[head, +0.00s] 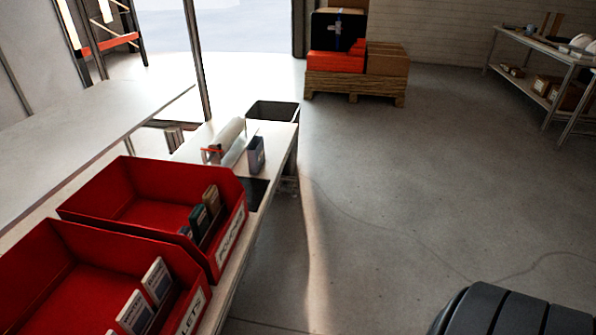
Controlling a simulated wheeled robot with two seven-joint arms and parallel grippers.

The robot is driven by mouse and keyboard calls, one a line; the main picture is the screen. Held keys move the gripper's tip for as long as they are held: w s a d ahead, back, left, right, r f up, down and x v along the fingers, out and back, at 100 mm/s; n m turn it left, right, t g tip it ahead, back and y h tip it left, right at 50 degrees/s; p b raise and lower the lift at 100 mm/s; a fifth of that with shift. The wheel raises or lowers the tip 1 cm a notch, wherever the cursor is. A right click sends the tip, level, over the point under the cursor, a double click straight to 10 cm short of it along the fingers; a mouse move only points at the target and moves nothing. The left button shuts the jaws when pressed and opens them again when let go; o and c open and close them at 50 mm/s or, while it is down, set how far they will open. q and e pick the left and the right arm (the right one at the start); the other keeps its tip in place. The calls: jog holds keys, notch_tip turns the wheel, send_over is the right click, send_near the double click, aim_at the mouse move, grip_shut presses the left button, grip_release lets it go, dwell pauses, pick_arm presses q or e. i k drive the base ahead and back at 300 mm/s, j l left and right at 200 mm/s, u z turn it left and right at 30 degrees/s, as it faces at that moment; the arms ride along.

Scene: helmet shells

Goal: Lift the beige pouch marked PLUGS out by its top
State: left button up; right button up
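A tan-brown packet (211,200) stands upright near the front right corner of the farther red bin (128,190). It may be the beige pouch, but no PLUGS marking can be read on it. Dark green packets (198,222) stand just in front of it in the same bin and cover part of it. Neither of my grippers is in view.
A nearer red bin (55,280) holds white packets (157,280). Behind the bins are a roll (226,136) and a small dark box (256,154) on the bench. A black bin (273,112) stands beyond. The floor (400,190) to the right is largely clear.

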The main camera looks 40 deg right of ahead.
aim_at(210, 199)
jog(key=z, duration=0.8)
